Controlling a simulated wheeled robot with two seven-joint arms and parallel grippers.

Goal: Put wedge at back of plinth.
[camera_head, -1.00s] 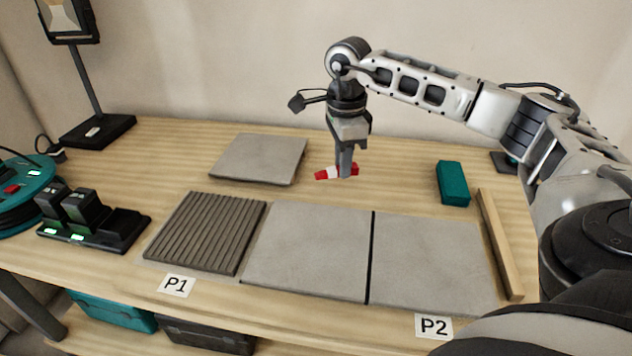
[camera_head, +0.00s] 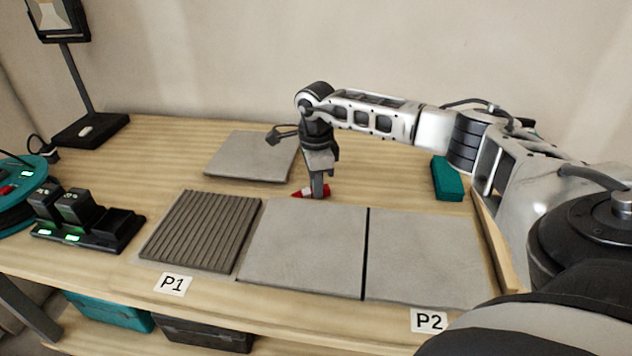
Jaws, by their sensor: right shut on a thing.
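My right gripper (camera_head: 318,190) is shut on a small red and white wedge (camera_head: 301,192). The gripper covers part of the wedge. It points down at the back edge of the middle grey tile (camera_head: 303,245); I cannot tell whether the wedge touches the table or tile. No part is clearly marked as the plinth. A ribbed grey-brown bed (camera_head: 202,231) lies left of the middle tile, by the label P1 (camera_head: 173,284). A second grey tile (camera_head: 425,258) lies to its right, by the label P2 (camera_head: 429,320). My left gripper is out of view.
A loose grey slab (camera_head: 250,157) lies behind the ribbed bed. A teal block (camera_head: 447,178) and a wooden strip (camera_head: 490,232) are at the right, near my right arm. A charger (camera_head: 88,222), teal reel (camera_head: 20,190) and lamp (camera_head: 84,90) stand at the left.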

